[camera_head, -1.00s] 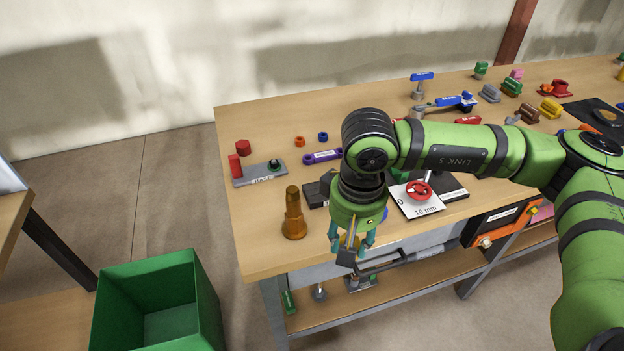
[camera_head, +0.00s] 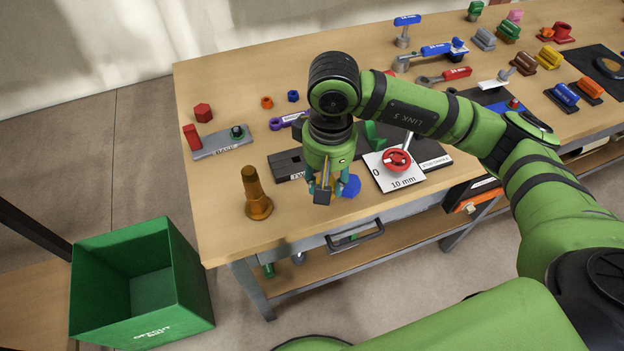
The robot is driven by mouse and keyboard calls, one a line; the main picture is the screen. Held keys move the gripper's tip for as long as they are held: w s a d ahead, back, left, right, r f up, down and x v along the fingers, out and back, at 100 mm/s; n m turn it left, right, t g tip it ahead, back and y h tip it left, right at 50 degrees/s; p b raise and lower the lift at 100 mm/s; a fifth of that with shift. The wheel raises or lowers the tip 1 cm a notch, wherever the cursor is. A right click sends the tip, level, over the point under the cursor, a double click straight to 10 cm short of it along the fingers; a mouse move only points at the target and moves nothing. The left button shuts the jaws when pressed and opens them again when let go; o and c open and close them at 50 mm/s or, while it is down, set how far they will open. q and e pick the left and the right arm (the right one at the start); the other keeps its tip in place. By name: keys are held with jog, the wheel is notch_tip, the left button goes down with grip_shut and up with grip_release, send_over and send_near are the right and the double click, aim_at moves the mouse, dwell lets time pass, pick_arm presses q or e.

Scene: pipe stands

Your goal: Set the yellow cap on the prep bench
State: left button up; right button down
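My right gripper (camera_head: 326,190) points down over the front of the wooden workbench (camera_head: 215,105), just left of the red-wheeled gauge. Its teal fingers are small and partly overlap each other, and a thin yellowish strip shows between them. I cannot tell whether that is a held cap or part of the gripper. A yellow ridged piece (camera_head: 549,57) stands at the back right of the bench; I cannot tell whether it is the cap. No bench label reading "prep" is legible. My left gripper is not in view.
An amber stepped fitting (camera_head: 256,195) stands near the front left edge. The gauge (camera_head: 396,160) with a "10 mm" plate is right of the gripper. A blue piece (camera_head: 350,187) lies beside the fingers. A green offcut bin (camera_head: 180,290) stands on the floor.

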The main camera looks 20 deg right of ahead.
jog(key=w+a+f, duration=0.2)
jog(key=shift+w+p, duration=0.3)
jog(key=shift+p, duration=0.1)
notch_tip(320, 180, down, 4)
jog(key=shift+p, duration=0.95)
jog(key=shift+w+f, duration=0.1)
jog(key=shift+f+b, duration=0.1)
jog(key=shift+b, duration=0.25)
jog(key=c, duration=0.7)
grip_release()
jog(key=shift+c, duration=0.2)
